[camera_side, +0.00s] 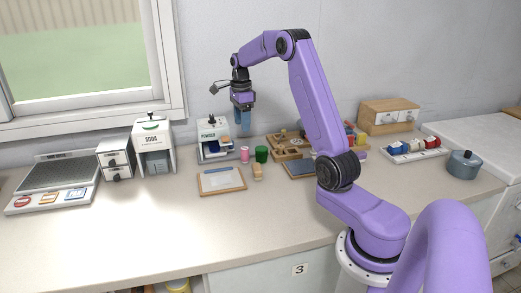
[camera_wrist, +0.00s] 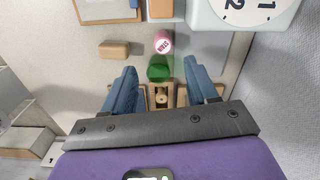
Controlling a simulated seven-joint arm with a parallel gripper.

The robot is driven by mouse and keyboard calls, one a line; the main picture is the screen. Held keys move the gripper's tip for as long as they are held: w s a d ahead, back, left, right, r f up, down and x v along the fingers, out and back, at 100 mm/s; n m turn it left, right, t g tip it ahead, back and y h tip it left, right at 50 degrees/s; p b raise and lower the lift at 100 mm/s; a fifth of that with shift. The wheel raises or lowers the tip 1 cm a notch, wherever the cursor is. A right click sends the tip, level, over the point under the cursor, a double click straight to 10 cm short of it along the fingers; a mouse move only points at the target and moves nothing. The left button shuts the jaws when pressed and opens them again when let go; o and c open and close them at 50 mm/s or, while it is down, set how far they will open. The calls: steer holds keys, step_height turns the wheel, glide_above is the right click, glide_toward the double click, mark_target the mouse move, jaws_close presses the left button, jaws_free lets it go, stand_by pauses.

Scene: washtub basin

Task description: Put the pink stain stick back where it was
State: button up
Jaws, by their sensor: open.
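The pink stain stick (camera_side: 244,155) stands upright on the counter, just left of a green cylinder (camera_side: 262,154). In the wrist view the stain stick's pink, lettered end (camera_wrist: 163,42) lies beyond the green cylinder (camera_wrist: 159,68). My gripper (camera_side: 243,133) is open and empty, pointing down above the stain stick and clear of it. In the wrist view its two blue fingers (camera_wrist: 162,68) are spread on either side of the green cylinder's image. A wooden tray with cutouts (camera_side: 281,142) lies to the right, partly hidden by my arm.
A powder dispenser (camera_side: 212,127) stands behind and left of the stain stick. A clipboard-like board (camera_side: 221,181) and a small tan block (camera_side: 257,171) lie in front. A soda dispenser (camera_side: 152,140) and scale (camera_side: 55,180) stand left. The front counter is clear.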

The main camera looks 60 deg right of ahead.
steer(key=s+a+r+n, duration=0.1)
steer(key=s+a+n, duration=0.3)
steer(key=a+n, duration=0.65)
steer(key=s+a+r+n, duration=0.1)
steer(key=s+a+n, duration=0.4)
steer(key=a, duration=1)
steer(key=s+a+f+n, duration=0.1)
steer(key=s+a+n, duration=0.2)
steer(key=s+n, duration=0.8)
steer(key=s+a+f+n, duration=0.1)
steer(key=s+a+n, duration=0.2)
steer(key=s+n, duration=0.8)
steer(key=s, duration=0.2)
steer(key=shift+s+f, duration=0.2)
steer(key=shift+s, duration=0.15)
